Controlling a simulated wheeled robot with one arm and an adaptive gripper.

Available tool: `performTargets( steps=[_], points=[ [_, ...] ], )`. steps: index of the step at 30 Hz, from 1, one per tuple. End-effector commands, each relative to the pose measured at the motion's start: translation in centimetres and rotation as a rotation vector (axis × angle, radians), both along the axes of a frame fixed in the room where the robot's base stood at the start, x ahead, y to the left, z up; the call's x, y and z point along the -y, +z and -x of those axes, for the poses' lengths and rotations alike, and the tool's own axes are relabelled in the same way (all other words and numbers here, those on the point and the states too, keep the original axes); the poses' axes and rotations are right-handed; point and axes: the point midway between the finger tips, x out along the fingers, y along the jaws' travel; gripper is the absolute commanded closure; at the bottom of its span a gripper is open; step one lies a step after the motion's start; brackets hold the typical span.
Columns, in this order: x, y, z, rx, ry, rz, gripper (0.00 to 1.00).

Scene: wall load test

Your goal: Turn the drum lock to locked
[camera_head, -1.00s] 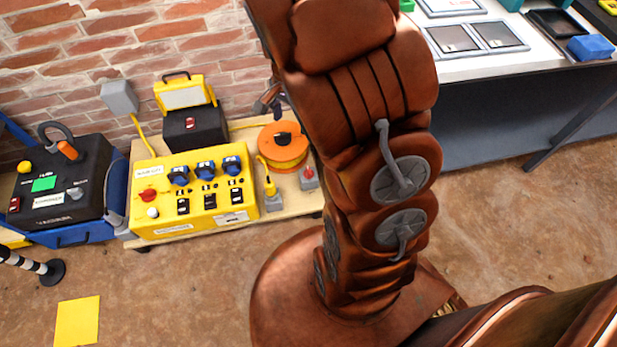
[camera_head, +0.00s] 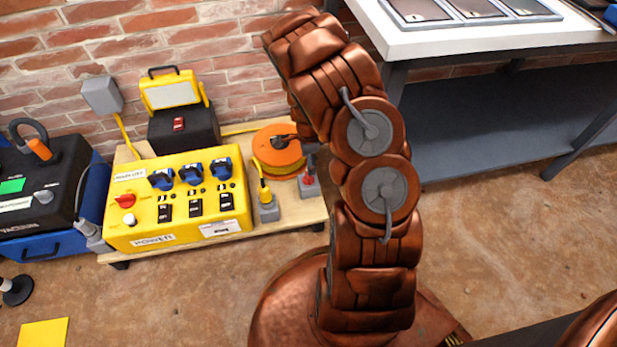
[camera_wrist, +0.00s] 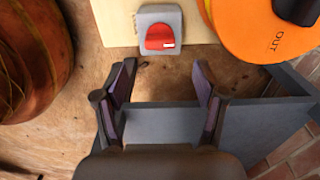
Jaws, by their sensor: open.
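An orange cable drum (camera_head: 278,145) stands on the wooden board beside the yellow power box. In the wrist view the orange drum (camera_wrist: 262,30) is at upper right, with the word OUT on its face and a black part at its edge. A grey block with a red knob (camera_head: 309,186) sits just to the drum's front right; I cannot tell for certain that it is the drum lock. In the wrist view the red knob (camera_wrist: 164,37) is ahead of my gripper (camera_wrist: 160,80). My gripper is open and empty, its fingers apart from the knob.
The yellow power box (camera_head: 180,200) with blue sockets and switches is left of the drum. A grey block with a yellow stalk (camera_head: 268,208) stands in front of the drum. A white-topped bench (camera_head: 440,42) is at right. Bare floor (camera_head: 190,300) lies in front.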

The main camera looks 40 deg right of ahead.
Motion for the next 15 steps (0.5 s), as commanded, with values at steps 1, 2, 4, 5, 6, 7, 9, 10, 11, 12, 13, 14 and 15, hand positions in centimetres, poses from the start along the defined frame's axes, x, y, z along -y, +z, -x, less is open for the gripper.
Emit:
performTargets(
  steps=[1,2,4,5,6,7,9,10,11,12,13,14,15],
  points=[
    [0.0,-0.3,0.0,-0.001,0.0,0.0,0.29],
    [0.0,-0.5,0.0,-0.001,0.0,0.0,0.29],
    [0.0,-1.2,0.0,-0.001,0.0,0.0,0.29],
    [0.0,-1.5,0.0,-0.001,0.0,0.0,0.29],
    [0.0,-2.0,0.0,-0.001,0.0,-0.001,0.29],
    [0.0,-2.4,0.0,-0.001,0.0,-0.001,0.29],
    [0.0,-3.5,0.0,-0.001,0.0,0.0,0.29],
    [0.0,-4.0,0.0,-0.001,0.0,0.0,0.29],
    [0.0,-4.4,0.0,-0.001,0.0,0.0,0.29],
    [0.0,-5.1,0.1,-0.001,0.0,0.0,0.29],
    [0.0,-5.5,0.1,-0.001,0.001,0.0,0.29],
    [0.0,-5.9,0.0,-0.001,0.001,0.0,0.29],
    [0.0,-6.4,0.0,0.0,0.001,0.0,0.29]
  ],
)
